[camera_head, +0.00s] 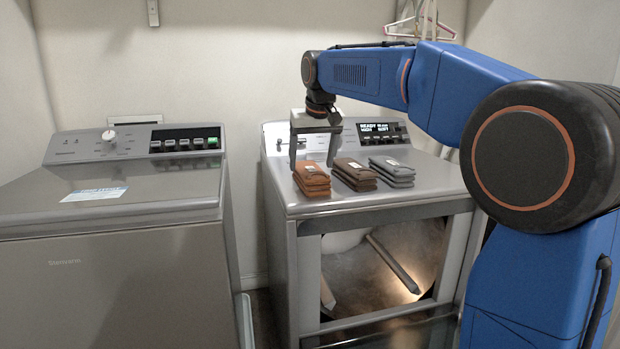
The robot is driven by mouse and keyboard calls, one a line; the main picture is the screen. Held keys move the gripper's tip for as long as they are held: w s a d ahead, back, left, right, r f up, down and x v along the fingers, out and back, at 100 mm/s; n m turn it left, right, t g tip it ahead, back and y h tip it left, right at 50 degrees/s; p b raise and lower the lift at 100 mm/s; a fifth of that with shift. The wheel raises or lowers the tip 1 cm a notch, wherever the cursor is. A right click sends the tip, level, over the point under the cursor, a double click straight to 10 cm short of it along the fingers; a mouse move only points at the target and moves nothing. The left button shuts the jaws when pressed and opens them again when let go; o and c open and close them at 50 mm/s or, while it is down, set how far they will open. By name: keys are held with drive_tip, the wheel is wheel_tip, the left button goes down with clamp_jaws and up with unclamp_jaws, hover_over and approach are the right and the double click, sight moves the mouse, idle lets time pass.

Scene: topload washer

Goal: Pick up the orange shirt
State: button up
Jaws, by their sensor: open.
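A folded orange shirt (312,180) lies in a stack on top of the right-hand machine, near its left front corner. My gripper (314,163) is open and points down just behind and above the orange shirt. Its left finger reaches low at the shirt's back left, and its right finger hangs to the right of the shirt's back edge. I cannot tell whether either finger touches the cloth. A brown folded shirt (355,175) lies just right of the orange one.
A grey folded shirt (392,172) lies right of the brown one. The right machine (300,208) has an open front door and lit drum. A closed topload washer (110,240) stands at left. Hangers (421,22) hang on the back wall.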

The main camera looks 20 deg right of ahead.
sight(310, 168)
drive_tip(key=shift+x, duration=2.6)
drive_tip(key=shift+w+r, duration=0.1)
drive_tip(key=c, duration=1.3)
